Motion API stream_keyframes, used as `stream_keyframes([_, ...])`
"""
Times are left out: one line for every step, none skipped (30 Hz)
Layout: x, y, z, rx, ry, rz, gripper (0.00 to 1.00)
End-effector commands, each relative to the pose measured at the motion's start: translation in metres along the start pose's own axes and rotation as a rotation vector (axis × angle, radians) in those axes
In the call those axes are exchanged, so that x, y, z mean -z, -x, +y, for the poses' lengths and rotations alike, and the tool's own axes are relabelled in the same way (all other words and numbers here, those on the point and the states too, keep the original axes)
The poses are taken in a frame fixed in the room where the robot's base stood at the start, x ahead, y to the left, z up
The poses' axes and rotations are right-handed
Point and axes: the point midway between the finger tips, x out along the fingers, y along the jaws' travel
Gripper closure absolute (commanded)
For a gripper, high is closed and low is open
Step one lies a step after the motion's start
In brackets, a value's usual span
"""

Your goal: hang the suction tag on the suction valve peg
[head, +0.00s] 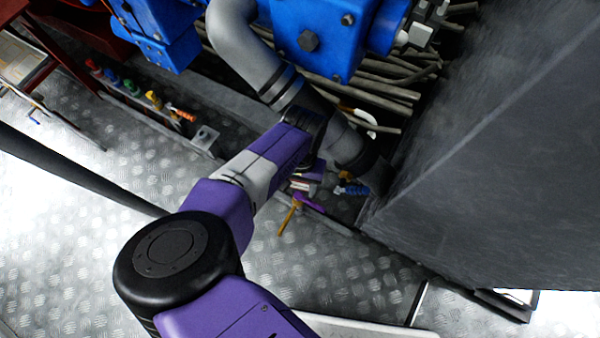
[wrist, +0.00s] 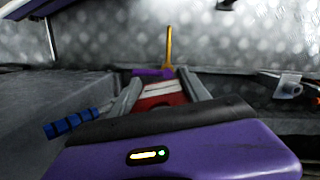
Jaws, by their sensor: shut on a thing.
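My gripper (wrist: 160,92) is shut on a small red tag with white bands (wrist: 160,98), taken here as the suction tag. The tag lies between the two grey fingers in the wrist view. In the head view a little of the tag (head: 301,184) shows just past the end of my purple arm, low beside the grey pipe. A yellow rod with a purple piece (wrist: 168,48) stands just beyond the fingertips in the wrist view; it also shows in the head view (head: 288,215). I cannot make out the suction valve peg for certain.
A blue ribbed handle (wrist: 70,124) is left of the fingers in the wrist view, and near the pipe's foot in the head view (head: 352,189). A large dark panel (head: 500,150) stands right. Several coloured items (head: 130,86) line a rail at left. Metal floor (head: 345,265) is open in front.

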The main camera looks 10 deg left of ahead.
Motion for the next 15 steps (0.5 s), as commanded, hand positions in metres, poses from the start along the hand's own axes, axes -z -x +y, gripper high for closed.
stream_keyframes([-0.001, -0.007, -0.002, 0.0, 0.001, -0.001, 0.84])
stream_keyframes([-0.001, -0.009, -0.003, 0.001, 0.0, -0.001, 0.84])
stream_keyframes([-0.001, -0.01, -0.004, 0.001, -0.001, -0.001, 0.84])
stream_keyframes([-0.001, -0.01, -0.004, 0.001, -0.002, -0.001, 0.84])
stream_keyframes([-0.001, -0.01, -0.004, 0.001, -0.002, -0.001, 0.84])
stream_keyframes([0.0, -0.01, -0.004, 0.001, -0.003, -0.001, 0.84])
stream_keyframes([0.001, -0.01, -0.004, 0.001, -0.003, 0.0, 0.84])
stream_keyframes([0.002, -0.009, -0.003, 0.001, -0.003, 0.0, 0.84])
stream_keyframes([0.004, -0.009, -0.003, 0.001, -0.003, 0.0, 0.84])
stream_keyframes([0.005, -0.009, -0.003, 0.001, -0.003, 0.001, 0.84])
stream_keyframes([0.007, -0.01, -0.002, 0.001, -0.003, 0.0, 0.84])
stream_keyframes([0.009, -0.01, -0.002, 0.001, -0.003, 0.0, 0.84])
stream_keyframes([0.01, -0.01, -0.001, 0.001, -0.003, -0.001, 0.84])
stream_keyframes([0.012, -0.01, -0.001, 0.001, -0.003, -0.001, 0.84])
stream_keyframes([0.014, -0.01, 0.0, 0.001, -0.002, -0.001, 0.84])
